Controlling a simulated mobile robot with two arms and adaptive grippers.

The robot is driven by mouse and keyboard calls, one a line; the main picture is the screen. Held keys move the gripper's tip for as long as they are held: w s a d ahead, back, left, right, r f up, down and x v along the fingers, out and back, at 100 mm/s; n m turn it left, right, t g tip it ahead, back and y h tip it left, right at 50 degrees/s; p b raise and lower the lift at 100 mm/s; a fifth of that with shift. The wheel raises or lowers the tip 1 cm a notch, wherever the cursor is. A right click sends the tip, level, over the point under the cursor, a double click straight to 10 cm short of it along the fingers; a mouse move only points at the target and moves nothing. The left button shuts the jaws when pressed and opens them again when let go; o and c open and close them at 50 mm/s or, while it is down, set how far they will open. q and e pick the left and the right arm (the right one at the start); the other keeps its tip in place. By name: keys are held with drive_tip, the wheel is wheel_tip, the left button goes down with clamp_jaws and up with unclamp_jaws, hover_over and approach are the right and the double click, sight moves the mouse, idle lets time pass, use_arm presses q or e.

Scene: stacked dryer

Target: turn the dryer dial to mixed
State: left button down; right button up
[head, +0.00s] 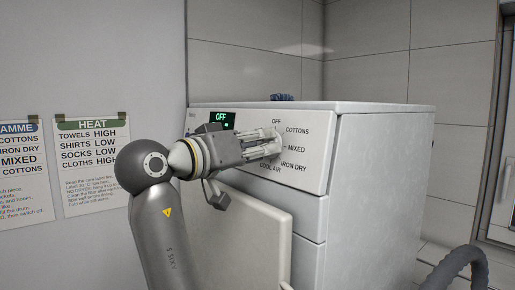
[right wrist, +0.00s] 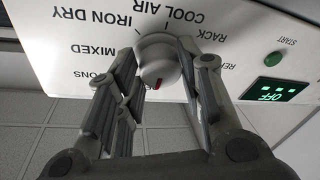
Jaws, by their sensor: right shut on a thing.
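The round white dial (right wrist: 158,55) is on the dryer's front panel (head: 315,150), with a red mark on its rim. In the right wrist view, which is upside down, the mark points down, towards the OFF side and away from MIXED (right wrist: 94,51). My right gripper (head: 275,147) reaches the dial from the left in the head view. Its fingers are shut on the dial, one on each side. The display (head: 222,118) reads OFF; it also shows in the wrist view (right wrist: 272,92). My left gripper is out of view.
Below the panel, a pale door (head: 240,235) stands ajar beneath my right arm. Two paper notices (head: 92,165) hang on the left wall. A small blue object (head: 282,97) is on the dryer top. A dark hose (head: 460,265) is at the lower right.

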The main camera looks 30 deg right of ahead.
drive_tip(key=m+g+b, duration=0.2)
drive_tip(key=m, duration=0.5)
drive_tip(key=m+g+b, duration=0.2)
drive_tip(key=m, duration=0.5)
drive_tip(key=w+m+g+b, duration=0.1)
drive_tip(key=m+g, duration=0.1)
drive_tip(key=m, duration=0.4)
drive_tip(key=shift+m+h+b, duration=0.4)
drive_tip(key=shift+f, duration=0.1)
drive_tip(key=o, duration=1)
drive_tip(key=shift+d, duration=0.2)
drive_tip(key=shift+o, duration=0.2)
drive_tip(key=w+a, duration=0.1)
drive_tip(key=a, duration=1.1)
